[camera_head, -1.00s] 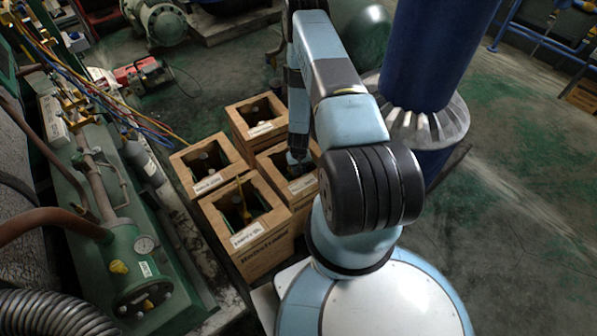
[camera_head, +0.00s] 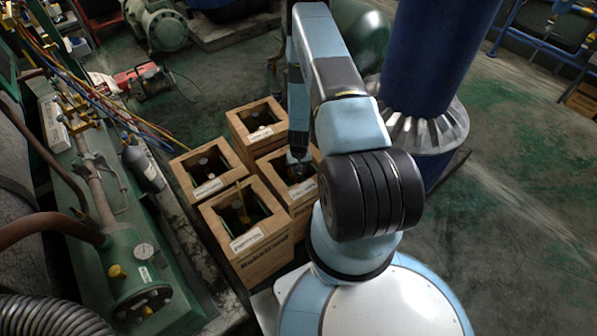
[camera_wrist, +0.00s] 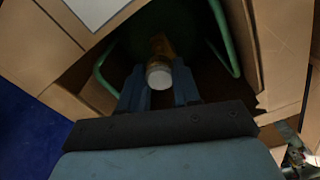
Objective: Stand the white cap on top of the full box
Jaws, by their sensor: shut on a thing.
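In the wrist view, the fingers of my gripper (camera_wrist: 159,88) are on both sides of a small round thing with a pale, whitish top, which looks like the white cap (camera_wrist: 158,77). My gripper is shut on it, over the dark inside of an open box (camera_wrist: 60,55) with curved green bars. In the head view my gripper (camera_head: 299,158) is low at the right-hand box (camera_head: 302,196); the cap is too small to make out there. Three more open boxes stand beside it: back (camera_head: 238,132), left (camera_head: 186,186) and front (camera_head: 262,262). I cannot tell which is the full box.
A green machine with a gauge (camera_head: 144,251) and pipes runs along the left. A grey cylinder (camera_head: 140,165) and coloured hoses lie between it and the boxes. A thick blue column (camera_head: 440,50) stands right of the arm. The floor at right is clear.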

